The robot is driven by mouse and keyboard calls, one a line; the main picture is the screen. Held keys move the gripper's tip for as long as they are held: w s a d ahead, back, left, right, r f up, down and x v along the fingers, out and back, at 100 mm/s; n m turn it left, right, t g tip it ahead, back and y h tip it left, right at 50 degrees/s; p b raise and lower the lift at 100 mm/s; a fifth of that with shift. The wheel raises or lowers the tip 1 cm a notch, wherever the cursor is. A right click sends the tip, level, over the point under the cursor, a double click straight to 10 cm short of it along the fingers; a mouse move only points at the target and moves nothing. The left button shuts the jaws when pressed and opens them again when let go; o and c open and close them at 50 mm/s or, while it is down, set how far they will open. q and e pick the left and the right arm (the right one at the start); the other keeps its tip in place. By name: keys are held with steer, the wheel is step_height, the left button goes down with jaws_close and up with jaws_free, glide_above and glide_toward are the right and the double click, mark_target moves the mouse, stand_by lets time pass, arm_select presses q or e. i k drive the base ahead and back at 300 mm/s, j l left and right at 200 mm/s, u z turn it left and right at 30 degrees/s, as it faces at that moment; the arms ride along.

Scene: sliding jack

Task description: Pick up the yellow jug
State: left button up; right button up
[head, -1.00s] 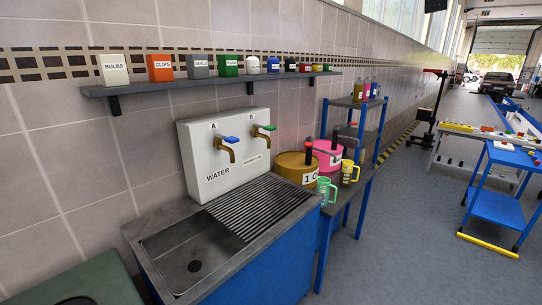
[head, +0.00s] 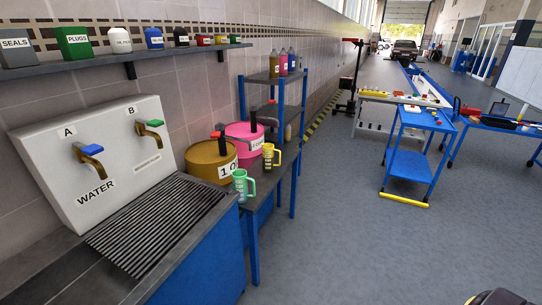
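The yellow jug (head: 268,157) stands upright on the dark bench top right of the sink, its handle facing right. A light green jug (head: 240,185) of similar shape stands nearer to me on the same bench. A mustard drum marked 10 (head: 205,163) and a pink drum (head: 241,130) stand close behind the jugs, apart from the wall. I make out neither of my grippers in the head view. A dark shape cut off at the bottom right edge is too little shown to tell.
The water unit (head: 100,165) with two taps is at the left above the ribbed drainer (head: 150,235). A blue-framed shelf (head: 277,85) with bottles stands behind the drums. A blue trolley (head: 411,165) stands further right. The floor right of the bench is clear.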

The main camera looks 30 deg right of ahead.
mark_target(269, 150)
steer(key=i+l, duration=0.4)
steer(key=l, duration=0.15)
steer(key=i+l, duration=0.45)
steer(key=l, duration=0.15)
